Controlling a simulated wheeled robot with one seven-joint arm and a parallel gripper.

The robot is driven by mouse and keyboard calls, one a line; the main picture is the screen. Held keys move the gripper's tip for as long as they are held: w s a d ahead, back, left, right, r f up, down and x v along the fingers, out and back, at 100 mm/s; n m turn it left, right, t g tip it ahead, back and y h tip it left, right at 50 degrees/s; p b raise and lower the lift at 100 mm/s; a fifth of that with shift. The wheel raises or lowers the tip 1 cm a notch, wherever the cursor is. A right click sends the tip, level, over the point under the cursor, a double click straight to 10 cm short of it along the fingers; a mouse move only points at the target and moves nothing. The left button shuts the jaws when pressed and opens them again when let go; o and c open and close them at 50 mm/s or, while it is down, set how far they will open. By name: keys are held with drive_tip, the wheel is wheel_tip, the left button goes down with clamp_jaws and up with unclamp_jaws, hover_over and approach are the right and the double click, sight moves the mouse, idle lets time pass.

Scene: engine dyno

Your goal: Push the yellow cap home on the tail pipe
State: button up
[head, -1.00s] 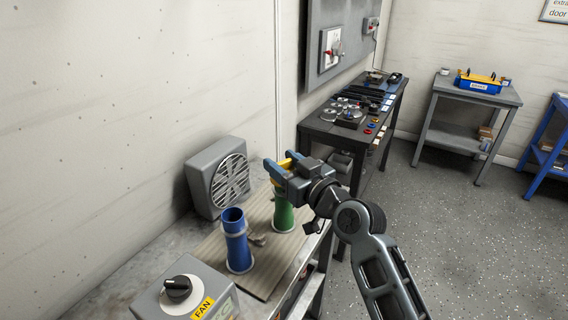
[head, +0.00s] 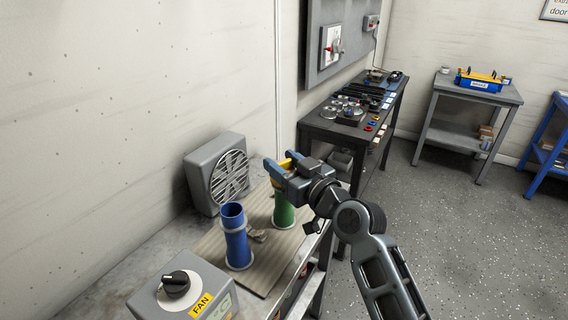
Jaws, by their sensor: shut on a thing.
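My gripper (head: 282,168) has its blue fingers shut on the yellow cap (head: 285,163), which shows only in part between them. It is over the upright green pipe (head: 284,212), whose top is hidden by the cap and the fingers. I cannot tell whether the cap is touching the rim or how far it sits on it. An upright blue pipe (head: 236,238) with an open top stands to the left and nearer. Nothing in view labels either one as the tail pipe.
Both pipes stand on a ribbed mat (head: 212,249) on the bench. A grey fan (head: 218,172) is behind them by the wall. A grey box with a black knob and a FAN label (head: 200,305) is in front. A dark table with tools (head: 325,122) stands farther back.

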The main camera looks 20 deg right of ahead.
drive_tip(key=o, duration=1.1)
drive_tip(key=shift+b+v, duration=0.9)
drive_tip(key=shift+v, duration=3)
drive_tip(key=shift+f, duration=0.1)
